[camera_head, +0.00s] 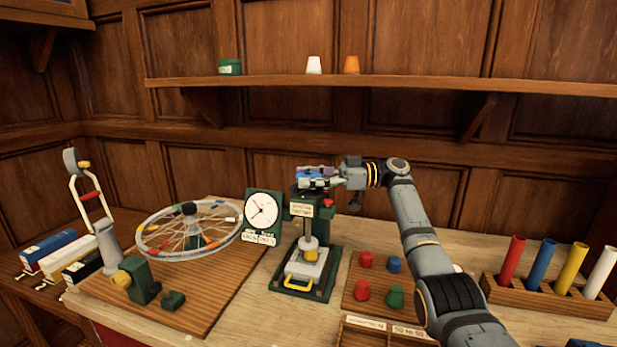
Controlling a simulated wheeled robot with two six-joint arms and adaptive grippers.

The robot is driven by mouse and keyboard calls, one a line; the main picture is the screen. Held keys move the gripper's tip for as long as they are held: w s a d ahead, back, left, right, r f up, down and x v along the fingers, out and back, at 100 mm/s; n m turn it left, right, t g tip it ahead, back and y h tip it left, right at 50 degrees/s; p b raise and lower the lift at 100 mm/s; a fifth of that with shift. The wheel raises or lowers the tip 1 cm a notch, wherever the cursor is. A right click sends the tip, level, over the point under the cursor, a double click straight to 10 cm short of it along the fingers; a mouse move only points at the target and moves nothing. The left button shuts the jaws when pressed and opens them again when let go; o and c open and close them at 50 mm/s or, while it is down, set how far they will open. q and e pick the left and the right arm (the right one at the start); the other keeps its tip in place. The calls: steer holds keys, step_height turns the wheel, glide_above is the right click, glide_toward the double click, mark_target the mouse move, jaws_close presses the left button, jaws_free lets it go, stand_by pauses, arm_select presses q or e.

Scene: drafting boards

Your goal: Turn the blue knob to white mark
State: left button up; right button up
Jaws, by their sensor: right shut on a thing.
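The blue knob (309,173) sits at the top of a small green press (303,202) in the middle of the table. My right gripper (318,176) reaches in from the right at the top of the press and is shut on the blue knob. The fingers partly cover the knob, so its angle cannot be told. I cannot make out a white mark at this size. My left gripper is not in view.
A white-faced dial (262,211) and a spoked wheel (189,231) stand left of the press. A board with red, blue and green knobs (364,291) lies to its right, below my arm. A rack of coloured cylinders (545,295) stands at the right.

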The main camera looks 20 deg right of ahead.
stand_by(0.3)
steer(key=o, duration=1.2)
steer(key=shift+c, duration=0.2)
steer(key=v, duration=1.2)
steer(key=shift+s, duration=0.1)
